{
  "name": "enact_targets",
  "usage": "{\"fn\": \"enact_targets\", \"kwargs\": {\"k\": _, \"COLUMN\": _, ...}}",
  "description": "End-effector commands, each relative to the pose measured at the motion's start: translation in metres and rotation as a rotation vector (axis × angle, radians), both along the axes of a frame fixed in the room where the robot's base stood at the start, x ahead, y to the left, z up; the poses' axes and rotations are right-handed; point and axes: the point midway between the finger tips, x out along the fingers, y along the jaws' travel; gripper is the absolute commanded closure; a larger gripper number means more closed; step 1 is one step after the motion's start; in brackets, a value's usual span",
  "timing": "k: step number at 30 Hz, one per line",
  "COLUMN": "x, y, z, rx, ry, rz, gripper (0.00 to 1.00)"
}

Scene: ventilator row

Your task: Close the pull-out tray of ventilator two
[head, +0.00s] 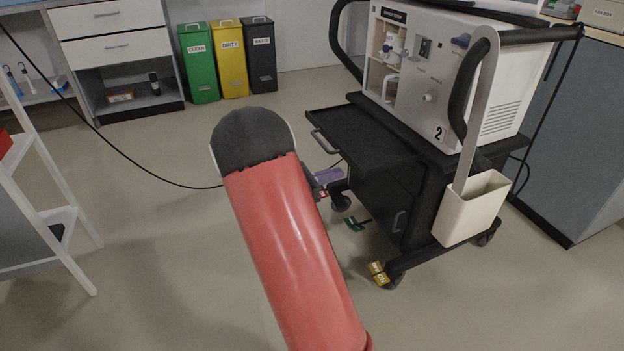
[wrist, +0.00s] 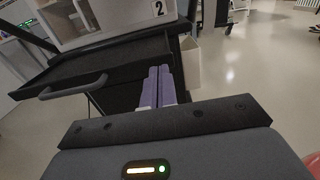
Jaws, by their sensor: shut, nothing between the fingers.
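Ventilator two (head: 455,75) stands on a black cart and bears a "2" label, which also shows in the wrist view (wrist: 158,9). Its black pull-out tray (head: 362,138) sticks out to the left, with a grey bar handle (head: 325,142) on its front edge. In the wrist view the tray (wrist: 110,62) lies ahead, its handle (wrist: 74,88) to the left of my fingers. My gripper (head: 329,175) is below the tray handle in the head view, partly hidden by my red arm. Its purple fingers (wrist: 156,86) are shut together and empty. I cannot tell whether they touch the tray.
A cream bin (head: 473,208) hangs on the cart's near side. Yellow (head: 378,273) and green (head: 356,224) pedals mark the casters. A dark cable (head: 120,158) crosses the floor. A white shelf rack (head: 45,190) stands at left. Floor left of the cart is mostly clear.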

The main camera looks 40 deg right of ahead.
Motion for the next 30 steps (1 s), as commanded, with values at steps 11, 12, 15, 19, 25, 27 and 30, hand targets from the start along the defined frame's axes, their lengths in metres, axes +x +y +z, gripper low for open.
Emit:
{"fn": "enact_targets", "kwargs": {"k": 11, "x": -0.008, "y": -0.042, "z": 0.000, "rx": 0.000, "ry": -0.001, "rz": 0.000, "gripper": 1.00}}
{"fn": "enact_targets", "kwargs": {"k": 12, "x": -0.008, "y": -0.043, "z": 0.000, "rx": 0.000, "ry": -0.001, "rz": 0.001, "gripper": 1.00}}
{"fn": "enact_targets", "kwargs": {"k": 15, "x": -0.008, "y": -0.044, "z": 0.000, "rx": 0.000, "ry": -0.001, "rz": 0.001, "gripper": 1.00}}
{"fn": "enact_targets", "kwargs": {"k": 19, "x": -0.008, "y": -0.043, "z": 0.000, "rx": 0.000, "ry": -0.001, "rz": 0.001, "gripper": 1.00}}
{"fn": "enact_targets", "kwargs": {"k": 25, "x": -0.009, "y": -0.047, "z": 0.000, "rx": 0.000, "ry": -0.001, "rz": 0.000, "gripper": 1.00}}
{"fn": "enact_targets", "kwargs": {"k": 27, "x": -0.011, "y": -0.054, "z": 0.000, "rx": 0.000, "ry": -0.001, "rz": -0.002, "gripper": 1.00}}
{"fn": "enact_targets", "kwargs": {"k": 30, "x": -0.014, "y": -0.070, "z": 0.000, "rx": -0.002, "ry": -0.001, "rz": -0.003, "gripper": 1.00}}
